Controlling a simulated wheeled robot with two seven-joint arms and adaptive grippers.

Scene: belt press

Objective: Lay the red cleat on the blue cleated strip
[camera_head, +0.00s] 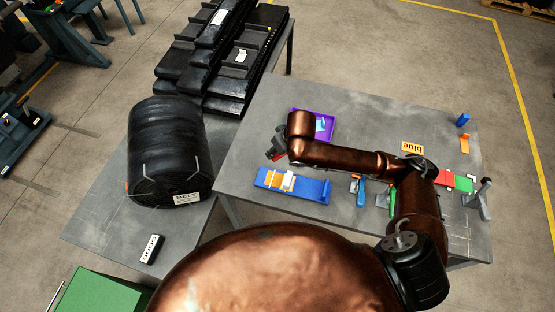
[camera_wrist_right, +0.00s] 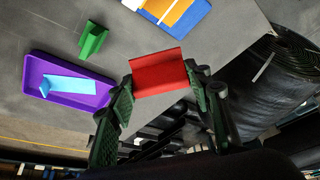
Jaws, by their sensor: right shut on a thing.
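The blue cleated strip (camera_head: 315,188) lies flat on the table at its near left side, with an orange patch and a white piece on it. It shows cut off at the top edge of the right wrist view (camera_wrist_right: 198,14). My right gripper (camera_wrist_right: 162,86) is shut on the red cleat (camera_wrist_right: 158,72), an angled piece held across its fingertips. In the head view the right gripper (camera_head: 276,150) is partly behind my arm, left of the purple tray and beyond the strip. My left gripper is not in view.
A purple tray (camera_wrist_right: 36,80) holds a light blue cleat (camera_wrist_right: 70,85). A green cleat (camera_wrist_right: 93,40) stands on the table beside it. A black belt roll (camera_head: 168,150) stands left of the table. Tools and a red-green piece (camera_head: 460,182) lie to the right.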

